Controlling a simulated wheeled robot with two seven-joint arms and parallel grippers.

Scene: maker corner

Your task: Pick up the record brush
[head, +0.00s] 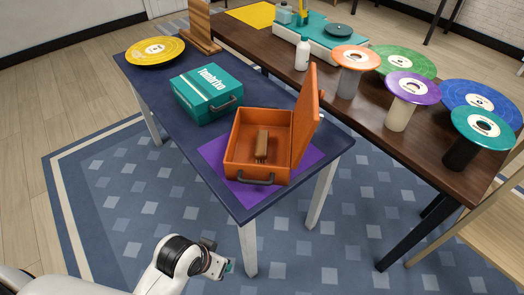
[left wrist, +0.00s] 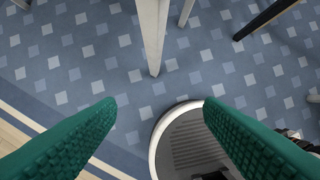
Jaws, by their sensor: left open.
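The record brush (head: 262,145), a small brown block with darker bristles at its lower end, stands inside an open orange case (head: 240,165) on the dark blue table. The case lid is raised on its right side. My left gripper (head: 230,268) is low in front of the table, over the rug, well apart from the case. In the left wrist view its two green fingers (left wrist: 160,105) are spread with nothing between them. The brush is not in the left wrist view. My right gripper is in neither view.
The case sits on a purple mat (head: 212,150). A closed teal case (head: 205,95) and a yellow record (head: 155,50) are on the blue table (head: 150,88). A table leg (head: 248,250) stands near my left gripper. The brown table (head: 390,125) behind holds records on stands.

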